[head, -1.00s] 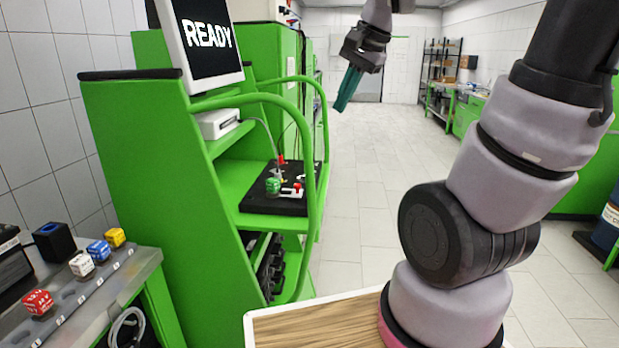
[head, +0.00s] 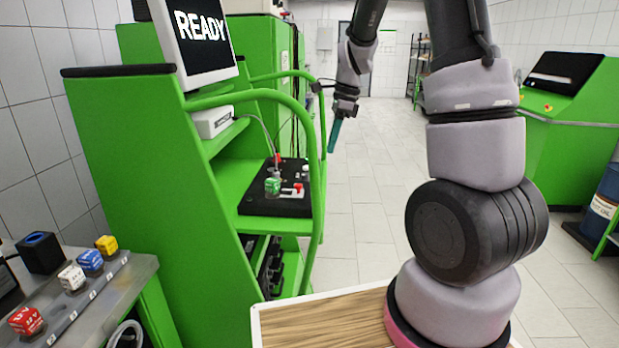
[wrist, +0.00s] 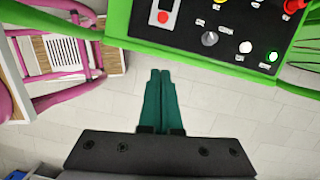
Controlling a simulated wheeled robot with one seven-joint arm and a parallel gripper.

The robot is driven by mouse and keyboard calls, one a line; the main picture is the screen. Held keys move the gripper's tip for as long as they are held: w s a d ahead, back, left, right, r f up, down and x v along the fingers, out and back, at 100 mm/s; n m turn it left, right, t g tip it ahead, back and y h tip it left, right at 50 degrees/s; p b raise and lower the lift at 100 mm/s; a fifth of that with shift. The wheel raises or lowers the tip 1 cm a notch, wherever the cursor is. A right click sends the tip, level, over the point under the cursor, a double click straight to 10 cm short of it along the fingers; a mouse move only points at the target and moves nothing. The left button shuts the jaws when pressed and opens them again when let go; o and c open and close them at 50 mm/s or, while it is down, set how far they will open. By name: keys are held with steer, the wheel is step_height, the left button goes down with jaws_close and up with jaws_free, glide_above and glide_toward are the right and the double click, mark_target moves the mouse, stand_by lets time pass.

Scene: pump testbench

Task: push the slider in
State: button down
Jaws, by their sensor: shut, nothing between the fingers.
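The slider is a small red knob (head: 298,188) on a pale plate, set on the black panel (head: 262,204) of the green testbench. In the wrist view the slider's red knob (wrist: 163,17) is at the top, near the panel's edge. My gripper (head: 333,150) has teal fingers pointing down, to the right of the bench's green rail and apart from the panel. In the wrist view the fingers of my gripper (wrist: 160,74) are together and empty, over the floor and just outside the green bench edge.
The curved green rail (head: 318,130) stands between my gripper and the panel. The panel also bears a dark knob (wrist: 209,38), a white button (wrist: 245,47) and a lit green button (wrist: 273,57). A screen (head: 203,32) reads READY. Coloured cubes lie on a shelf at left.

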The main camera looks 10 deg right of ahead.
glide_toward(309, 196)
steer(key=shift+s+d+f, duration=0.15)
steer(key=shift+d+f, duration=0.25)
steer(key=shift+f, duration=0.15)
steer(key=shift+s+d+f, duration=0.2)
steer(key=shift+d+f, duration=0.2)
steer(key=shift+f, duration=0.2)
steer(key=a, duration=0.1)
steer(key=a+f, duration=0.1)
steer(key=a, duration=0.1)
steer(key=shift+w+a, duration=0.1)
steer(key=shift+w, duration=0.1)
steer(key=shift+w+a, duration=0.15)
steer(key=shift+a, duration=0.3)
steer(key=a, duration=0.2)
steer(key=w+a, duration=0.1)
steer(key=shift+w+a, duration=0.1)
steer(key=shift+a, duration=0.25)
